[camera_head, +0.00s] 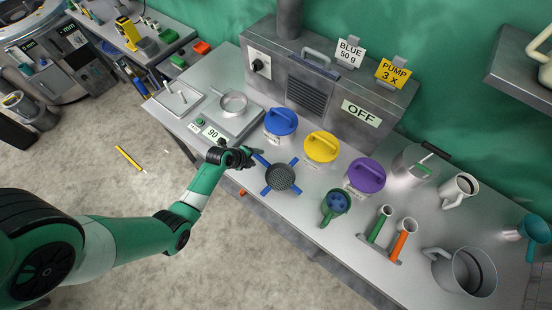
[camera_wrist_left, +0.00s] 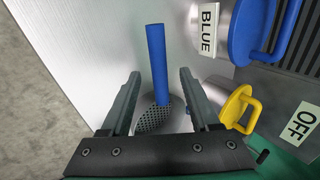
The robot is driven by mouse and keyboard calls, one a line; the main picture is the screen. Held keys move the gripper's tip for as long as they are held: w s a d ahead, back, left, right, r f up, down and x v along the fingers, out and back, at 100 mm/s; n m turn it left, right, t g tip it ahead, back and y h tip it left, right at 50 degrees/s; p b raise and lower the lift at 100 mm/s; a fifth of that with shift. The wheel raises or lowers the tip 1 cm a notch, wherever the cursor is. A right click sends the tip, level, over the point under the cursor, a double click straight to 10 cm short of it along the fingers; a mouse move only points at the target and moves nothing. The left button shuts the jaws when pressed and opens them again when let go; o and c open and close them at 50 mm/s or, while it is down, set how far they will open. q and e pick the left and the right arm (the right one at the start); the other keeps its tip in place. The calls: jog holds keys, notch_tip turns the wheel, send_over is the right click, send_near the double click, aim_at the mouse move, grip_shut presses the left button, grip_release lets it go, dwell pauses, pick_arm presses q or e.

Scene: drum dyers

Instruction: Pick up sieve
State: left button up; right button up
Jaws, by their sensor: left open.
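The sieve (camera_head: 283,179) is a dark round perforated bowl with blue handles, lying on the metal bench near its front edge. In the left wrist view one blue handle (camera_wrist_left: 156,55) shows between the fingers, with part of the perforated bowl (camera_wrist_left: 153,119) below it. My left gripper (camera_head: 251,158) is open at the sieve's upper left handle. The fingers (camera_wrist_left: 160,78) stand apart on either side of the handle, and a gap shows on both sides. Part of the bowl is hidden by the gripper in the wrist view. My right gripper is not in view.
Blue (camera_head: 281,122), yellow (camera_head: 321,147) and purple (camera_head: 366,176) lidded containers stand behind the sieve. A green scoop (camera_head: 335,204) lies to its right. A scale (camera_head: 215,133) with a small pan (camera_head: 233,103) is to the left. Bare bench lies in front of the sieve.

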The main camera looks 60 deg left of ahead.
aim_at(259, 159)
pick_arm(q)
jog(key=shift+w+d+f+b, duration=0.1)
jog(key=shift+w+f+b, duration=0.2)
jog(key=shift+f, duration=0.3)
jog(key=shift+w+f+b, duration=0.25)
jog(key=shift+f+b, duration=0.05)
jog(key=shift+f, duration=0.3)
jog(key=shift+w+a+f, duration=0.2)
jog(key=shift+w+f, duration=0.15)
jog(key=shift+w, duration=0.15)
grip_shut()
